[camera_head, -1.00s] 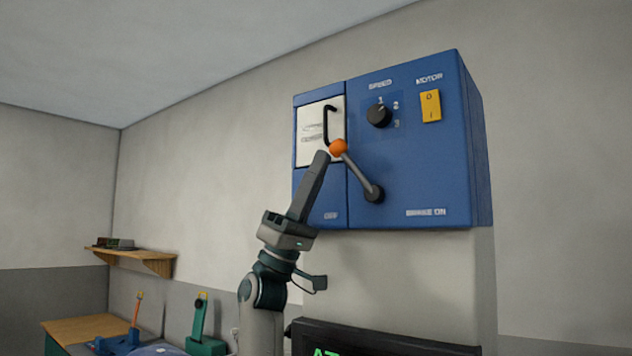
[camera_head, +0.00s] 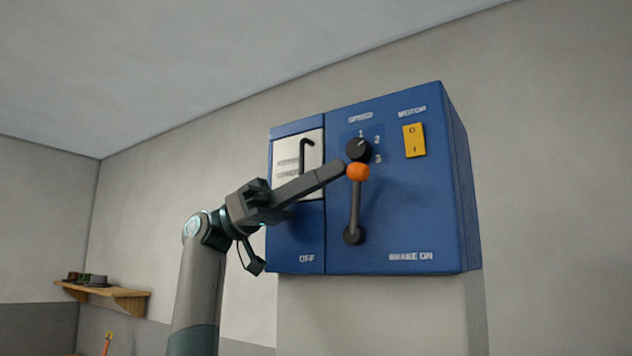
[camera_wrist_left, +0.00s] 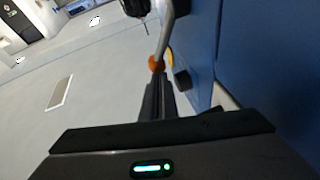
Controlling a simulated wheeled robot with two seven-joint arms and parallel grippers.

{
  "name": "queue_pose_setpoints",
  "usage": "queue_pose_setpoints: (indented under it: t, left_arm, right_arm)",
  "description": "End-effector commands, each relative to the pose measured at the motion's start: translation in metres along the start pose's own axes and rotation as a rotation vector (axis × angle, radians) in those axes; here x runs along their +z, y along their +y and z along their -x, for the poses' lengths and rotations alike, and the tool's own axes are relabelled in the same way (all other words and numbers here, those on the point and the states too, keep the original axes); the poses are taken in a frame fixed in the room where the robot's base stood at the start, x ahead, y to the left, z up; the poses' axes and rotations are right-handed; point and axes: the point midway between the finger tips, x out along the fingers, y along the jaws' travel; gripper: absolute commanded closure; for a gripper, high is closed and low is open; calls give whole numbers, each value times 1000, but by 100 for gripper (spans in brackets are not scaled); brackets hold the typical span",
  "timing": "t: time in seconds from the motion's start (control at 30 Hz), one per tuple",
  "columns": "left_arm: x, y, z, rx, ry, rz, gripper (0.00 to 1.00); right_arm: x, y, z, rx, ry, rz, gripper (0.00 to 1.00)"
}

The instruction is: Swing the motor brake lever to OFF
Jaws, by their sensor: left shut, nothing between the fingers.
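The brake lever, a grey rod (camera_head: 355,208) with an orange ball (camera_head: 358,172), stands nearly upright on a dark pivot (camera_head: 354,236) on the blue control box (camera_head: 415,205). The box is marked OFF at lower left and BRAKE ON at lower right. My left gripper (camera_head: 340,170) is shut and empty. Its fingertips are at the left side of the ball, touching or very close. In the left wrist view the orange ball (camera_wrist_left: 156,63) shows just beyond the fingertips (camera_wrist_left: 156,82). My right gripper is not in view.
A black speed knob (camera_head: 358,149) sits just above the ball. A yellow motor rocker switch (camera_head: 414,140) is to its right. A pale panel with a dark hooked handle (camera_head: 303,155) is behind my left gripper. A wooden shelf (camera_head: 105,293) hangs at far left.

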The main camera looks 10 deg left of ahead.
Motion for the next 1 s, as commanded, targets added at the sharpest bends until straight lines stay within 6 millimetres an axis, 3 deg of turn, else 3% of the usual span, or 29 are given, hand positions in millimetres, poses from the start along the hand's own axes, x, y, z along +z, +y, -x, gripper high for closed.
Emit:
queue_pose_setpoints:
  t: [0.43,1.0]
  left_arm:
    - [15,12,-36,1,4,1,100]
    - [41,21,-62,25,-126,-23,100]
  right_arm:
    - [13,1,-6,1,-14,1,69]
    - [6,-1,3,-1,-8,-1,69]
